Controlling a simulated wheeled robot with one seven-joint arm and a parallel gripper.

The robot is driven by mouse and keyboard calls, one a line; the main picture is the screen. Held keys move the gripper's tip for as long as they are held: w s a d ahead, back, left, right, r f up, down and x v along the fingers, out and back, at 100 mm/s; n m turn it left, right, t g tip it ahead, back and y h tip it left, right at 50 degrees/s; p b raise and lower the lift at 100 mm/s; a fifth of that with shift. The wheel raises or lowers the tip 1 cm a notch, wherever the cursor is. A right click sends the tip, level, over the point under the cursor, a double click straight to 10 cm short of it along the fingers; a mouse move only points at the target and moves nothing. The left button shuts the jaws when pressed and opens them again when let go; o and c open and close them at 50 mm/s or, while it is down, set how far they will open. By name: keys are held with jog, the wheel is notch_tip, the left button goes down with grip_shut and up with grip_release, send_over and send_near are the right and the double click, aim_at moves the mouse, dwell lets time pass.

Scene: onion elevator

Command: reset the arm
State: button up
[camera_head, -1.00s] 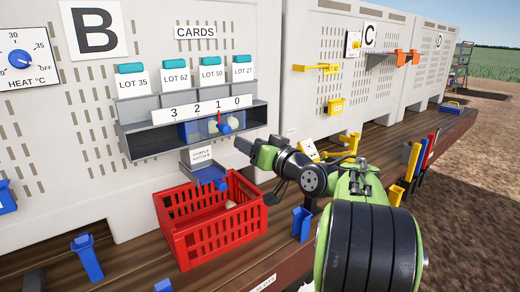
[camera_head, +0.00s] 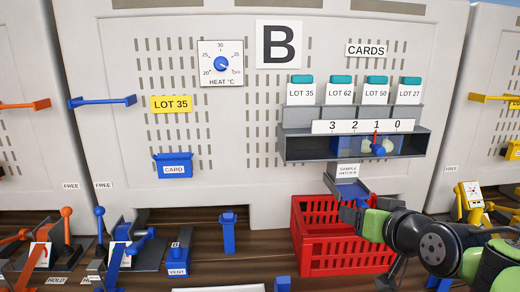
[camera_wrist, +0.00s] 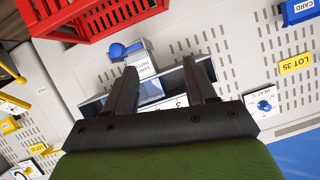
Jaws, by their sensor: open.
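My gripper (camera_head: 352,210) is in front of the red crate, at its upper right in the head view. In the wrist view my gripper (camera_wrist: 165,85) shows two dark fingers spread apart with nothing held between them. The fingers point toward the sample hatch (camera_wrist: 145,62) and the card shelf. My green and black arm comes in from the lower right of the head view and covers part of the red crate (camera_head: 315,240).
The card shelf (camera_head: 300,155) with lot cards and a blue-knobbed slider (camera_head: 378,150) is on panel B. A heat dial (camera_head: 221,64), a blue card holder (camera_head: 173,168) and a yellow LOT 35 card (camera_head: 171,104) are left. Levers (camera_head: 120,245) line the wooden ledge (camera_head: 225,265).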

jog(key=s+a+f+n+g, duration=0.1)
jog(key=s+a+f+g, duration=0.1)
jog(key=s+a+f, duration=0.3)
jog(key=s+a+f+g, duration=0.2)
jog(key=s+a, duration=0.1)
jog(key=s, duration=0.5)
jog(key=s+f+g+h, duration=0.1)
jog(key=s+f+g, duration=0.2)
jog(key=s+f, duration=0.3)
jog(key=s, duration=0.5)
jog(key=shift+s+d+h, duration=0.15)
jog(key=shift+d+h, duration=0.1)
jog(key=shift+h, duration=0.15)
